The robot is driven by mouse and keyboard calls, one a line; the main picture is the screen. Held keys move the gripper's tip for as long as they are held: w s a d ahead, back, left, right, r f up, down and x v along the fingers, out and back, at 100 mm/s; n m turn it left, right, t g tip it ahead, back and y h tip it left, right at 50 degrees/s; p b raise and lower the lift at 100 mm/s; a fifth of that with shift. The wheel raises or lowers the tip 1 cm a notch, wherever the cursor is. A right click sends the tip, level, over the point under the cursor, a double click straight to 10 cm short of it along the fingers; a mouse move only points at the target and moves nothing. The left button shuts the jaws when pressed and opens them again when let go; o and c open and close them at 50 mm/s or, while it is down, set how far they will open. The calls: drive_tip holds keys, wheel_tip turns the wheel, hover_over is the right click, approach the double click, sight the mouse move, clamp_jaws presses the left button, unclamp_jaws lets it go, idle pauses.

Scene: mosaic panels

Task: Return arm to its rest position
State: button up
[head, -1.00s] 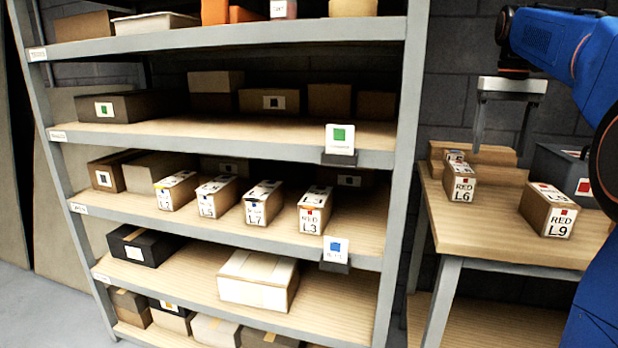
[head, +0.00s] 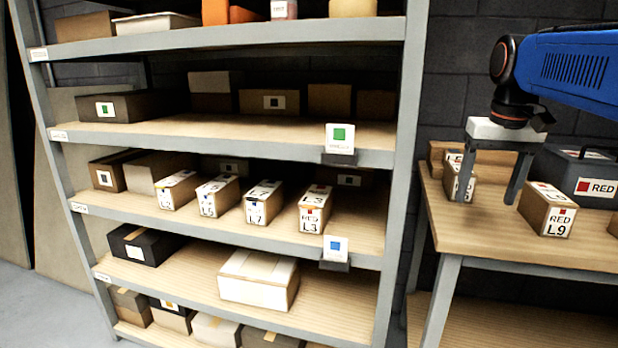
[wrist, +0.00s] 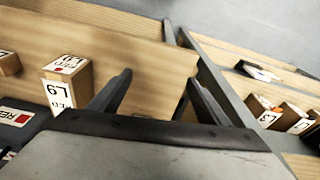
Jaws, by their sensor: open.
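My blue arm (head: 575,68) reaches in from the right in the head view. My gripper (head: 490,190) hangs pointing down over the wooden table (head: 520,248), with its two dark fingers apart and nothing between them. Its left finger partly hides the box marked L6 (head: 450,178). In the wrist view my gripper (wrist: 155,92) also shows two spread fingers, with bare tabletop and the table edge beyond them.
The box marked RED L9 (head: 548,210) stands right of my gripper. A dark case labelled RED (head: 575,175) is behind it. A grey shelf rack (head: 396,180) with boxes on several levels stands left. The front tabletop is largely clear.

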drive_tip(key=s+a+f+n+t, duration=0.1)
drive_tip(key=s+a+f, duration=0.3)
drive_tip(key=s+f, duration=0.6)
drive_tip(key=s+a+f+n+t, duration=0.1)
drive_tip(key=s+a+f+t, duration=0.1)
drive_tip(key=s+f, duration=0.7)
wheel_tip(320, 180, down, 5)
drive_tip(key=shift+s+a+f, duration=0.1)
drive_tip(key=shift+s+a, duration=0.25)
drive_tip(key=shift+a, duration=0.5)
drive_tip(key=shift+c, duration=0.3)
